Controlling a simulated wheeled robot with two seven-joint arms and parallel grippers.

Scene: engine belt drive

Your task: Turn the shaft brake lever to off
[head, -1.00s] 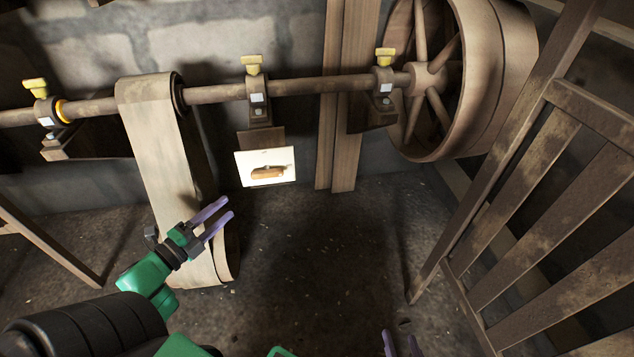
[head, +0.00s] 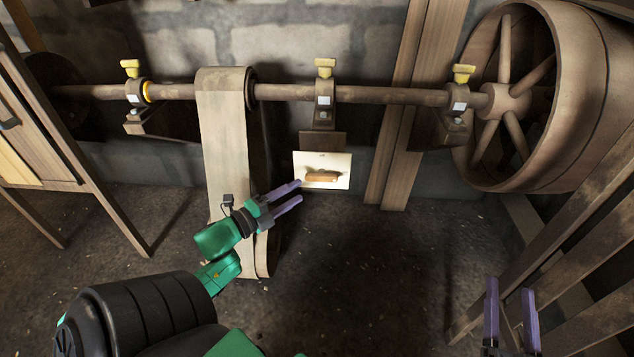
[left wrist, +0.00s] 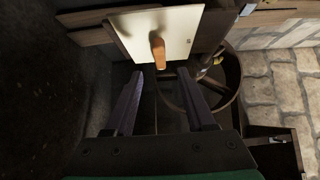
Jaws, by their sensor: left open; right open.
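The brake lever (head: 321,177) is a short orange-brown wooden handle on a cream plate (head: 338,162), mounted below the middle shaft bearing. In the head view it lies about level across the plate. In the left wrist view the lever (left wrist: 158,53) shows ahead of the fingers, with the plate (left wrist: 178,22) behind it. My left gripper (head: 299,192) is open and empty, its purple fingers pointing at the plate from the lower left. In the wrist view the lever appears beyond the fingertips, apart from them. My right gripper (head: 511,285) is open and empty at the lower right.
The shaft (head: 385,94) runs along the wall through several bearings with yellow caps. A wide belt (head: 225,140) hangs left of the plate, beside my left arm. A large spoked wheel (head: 590,95) is at the right. A wooden railing (head: 560,240) stands near my right gripper.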

